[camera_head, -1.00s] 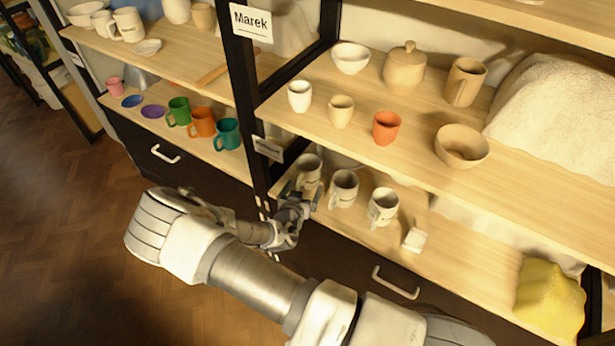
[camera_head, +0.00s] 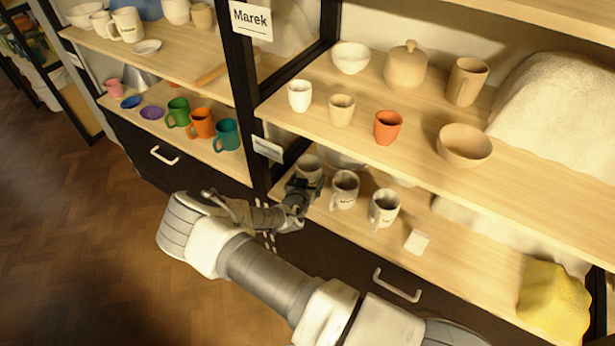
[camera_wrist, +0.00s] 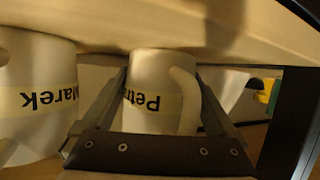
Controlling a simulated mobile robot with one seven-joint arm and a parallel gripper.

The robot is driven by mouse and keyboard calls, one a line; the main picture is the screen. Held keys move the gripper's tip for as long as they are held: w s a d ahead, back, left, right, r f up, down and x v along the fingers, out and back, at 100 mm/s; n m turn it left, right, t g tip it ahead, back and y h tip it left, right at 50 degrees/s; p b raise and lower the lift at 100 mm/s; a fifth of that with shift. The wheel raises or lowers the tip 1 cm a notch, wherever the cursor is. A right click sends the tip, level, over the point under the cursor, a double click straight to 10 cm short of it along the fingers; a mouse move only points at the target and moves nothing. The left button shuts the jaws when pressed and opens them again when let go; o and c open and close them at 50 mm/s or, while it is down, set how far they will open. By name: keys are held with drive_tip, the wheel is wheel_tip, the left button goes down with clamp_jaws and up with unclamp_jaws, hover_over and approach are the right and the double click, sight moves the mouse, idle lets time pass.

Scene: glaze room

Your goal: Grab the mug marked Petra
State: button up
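The mug marked Petra (camera_wrist: 150,97) is pale, with a dark name on a cream band. It appears upside down in the wrist view, its handle towards the right finger. In the head view it is the leftmost mug (camera_head: 309,166) of three on the lower shelf, partly hidden by my gripper (camera_head: 299,190). In the wrist view my gripper (camera_wrist: 160,76) is open, with one finger on either side of the Petra mug. Small gaps seem to show beside it, and I see no firm grip.
The mug marked Marek (camera_wrist: 38,98) stands close beside the left finger in the wrist view; it is the middle mug (camera_head: 344,188) in the head view. A third mug (camera_head: 384,207) and a white block (camera_head: 417,242) stand further right. A dark post (camera_head: 250,110) and the upper shelf (camera_head: 420,125) hem in the space.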

drive_tip(key=c, duration=1.1)
